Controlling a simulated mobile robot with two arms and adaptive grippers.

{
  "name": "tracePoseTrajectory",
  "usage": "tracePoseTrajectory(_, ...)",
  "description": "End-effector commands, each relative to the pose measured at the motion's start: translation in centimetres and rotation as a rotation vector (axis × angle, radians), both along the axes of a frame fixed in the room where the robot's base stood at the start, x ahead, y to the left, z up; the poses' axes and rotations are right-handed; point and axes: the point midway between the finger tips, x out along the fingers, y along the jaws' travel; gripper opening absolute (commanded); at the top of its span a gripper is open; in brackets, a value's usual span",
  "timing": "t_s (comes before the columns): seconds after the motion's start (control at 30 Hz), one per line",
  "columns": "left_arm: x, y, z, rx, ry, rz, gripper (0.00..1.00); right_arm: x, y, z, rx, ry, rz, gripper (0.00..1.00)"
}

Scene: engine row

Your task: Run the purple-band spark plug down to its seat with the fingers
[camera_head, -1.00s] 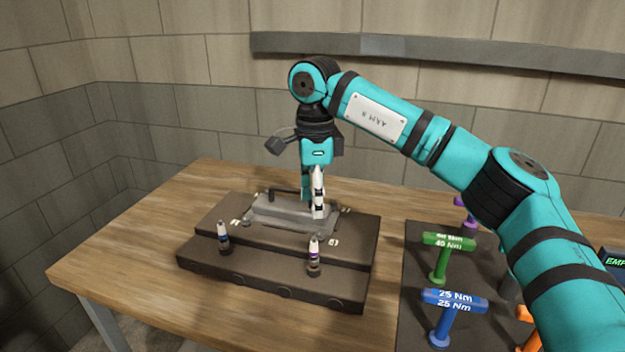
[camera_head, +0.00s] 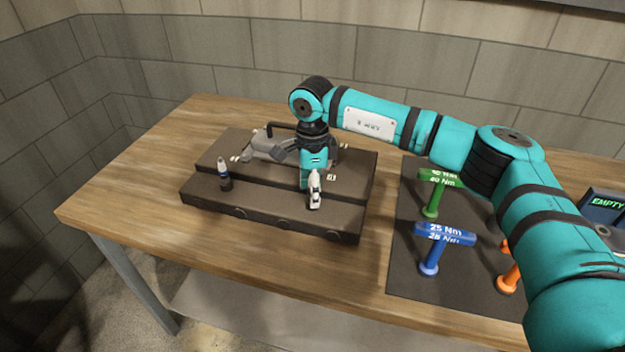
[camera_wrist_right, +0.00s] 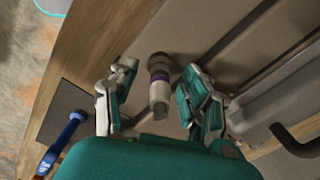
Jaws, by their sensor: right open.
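The purple-band spark plug (camera_wrist_right: 160,85) stands in the front step of the dark engine block (camera_head: 270,222). In the right wrist view its white body and purple band show between the two spread fingers of my right gripper (camera_wrist_right: 158,108). The fingers are open, one on each side, with gaps to the plug. In the head view my right gripper (camera_head: 314,195) hangs over the block's front right and hides that plug. A blue-band spark plug (camera_head: 224,175) stands at the front left of the block. My left gripper is not in view.
A grey part with a black handle (camera_head: 270,145) lies on the block's upper step. On the dark mat (camera_head: 400,265) to the right stand a green wrench (camera_head: 432,195), a blue 25 Nm wrench (camera_head: 438,245) and orange tools (camera_head: 508,278). A display reading EMPTY (camera_head: 607,203) is at the right.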

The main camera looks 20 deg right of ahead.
Motion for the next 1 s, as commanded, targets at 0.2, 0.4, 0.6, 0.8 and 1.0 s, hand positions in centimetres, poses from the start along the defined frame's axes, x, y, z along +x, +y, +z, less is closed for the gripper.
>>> tracePoseTrajectory(0.2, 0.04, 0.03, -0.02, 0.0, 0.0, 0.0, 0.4, 0.0, 0.01, -0.02, 0.0, 0.0, 0.0, 0.41)
tracePoseTrajectory(0.4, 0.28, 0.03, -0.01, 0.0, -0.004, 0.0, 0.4, 0.0, 0.02, 0.0, 0.0, 0.0, 0.0, 0.15)
tracePoseTrajectory(0.6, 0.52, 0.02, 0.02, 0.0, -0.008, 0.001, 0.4, 0.01, 0.02, 0.02, 0.0, 0.0, 0.0, 0.0)
tracePoseTrajectory(0.8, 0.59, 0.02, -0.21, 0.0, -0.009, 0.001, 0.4, 0.02, 0.03, -0.08, 0.001, -0.001, -0.122, 0.0)
tracePoseTrajectory(1.0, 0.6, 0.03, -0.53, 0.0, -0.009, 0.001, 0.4, 0.02, 0.05, -0.11, 0.001, -0.001, -0.469, 0.0)
